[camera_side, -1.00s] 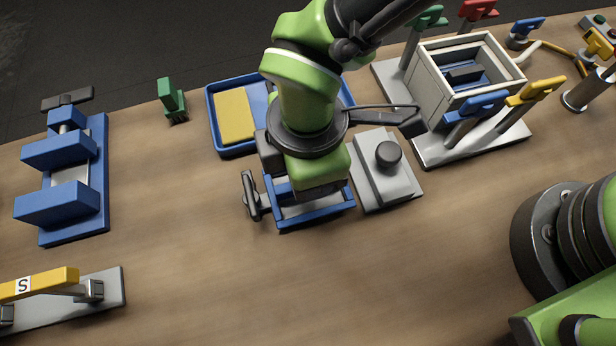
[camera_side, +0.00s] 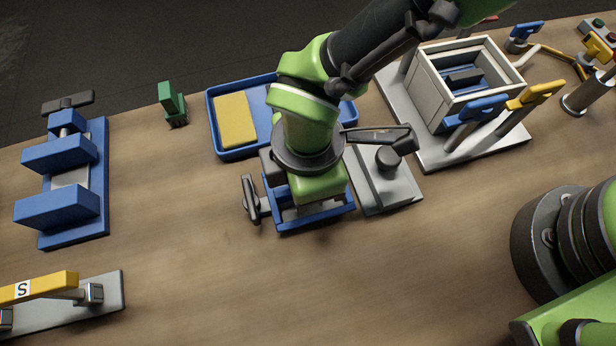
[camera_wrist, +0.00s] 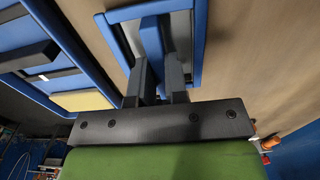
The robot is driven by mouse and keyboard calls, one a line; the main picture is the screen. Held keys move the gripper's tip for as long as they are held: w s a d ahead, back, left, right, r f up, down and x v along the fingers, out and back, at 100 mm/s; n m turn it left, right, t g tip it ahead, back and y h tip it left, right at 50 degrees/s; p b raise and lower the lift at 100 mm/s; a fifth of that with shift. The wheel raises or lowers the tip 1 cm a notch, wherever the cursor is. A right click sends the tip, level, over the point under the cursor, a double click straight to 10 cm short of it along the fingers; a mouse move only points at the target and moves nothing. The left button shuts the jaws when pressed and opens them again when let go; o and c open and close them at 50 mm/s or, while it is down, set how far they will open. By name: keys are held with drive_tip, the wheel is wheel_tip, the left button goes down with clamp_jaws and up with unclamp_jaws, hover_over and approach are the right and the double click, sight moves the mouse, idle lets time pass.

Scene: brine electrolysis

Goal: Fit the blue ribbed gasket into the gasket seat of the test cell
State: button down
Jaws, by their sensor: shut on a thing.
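My gripper (camera_wrist: 163,50) points down into a small open fixture with a blue frame (camera_side: 325,217), a pale inside and a black handle at its left. The wrist view shows the fingers close together inside this blue frame (camera_wrist: 199,50). I cannot make out the ribs of the blue gasket in either view. In the side view the green wrist hides the fingertips and most of the fixture's middle. I cannot tell whether the held thing touches the seat.
A grey block with a black knob (camera_side: 387,158) stands close right of the fixture. A blue tray (camera_side: 215,125) with a yellow pad (camera_side: 236,118) is behind. A white box (camera_side: 440,92) with coloured clamps stands back right, a blue vise (camera_side: 98,190) left.

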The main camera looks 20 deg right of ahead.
wheel_tip(320, 180, up, 10)
drive_tip(key=f, duration=0.1)
wheel_tip(320, 180, up, 6)
hover_over(467, 74)
wheel_tip(467, 74, down, 8)
drive_tip(key=shift+f, duration=0.25)
drive_tip(key=shift+f, duration=0.15)
drive_tip(key=c, duration=1.1)
unclamp_jaws()
drive_tip(key=shift+c, duration=0.2)
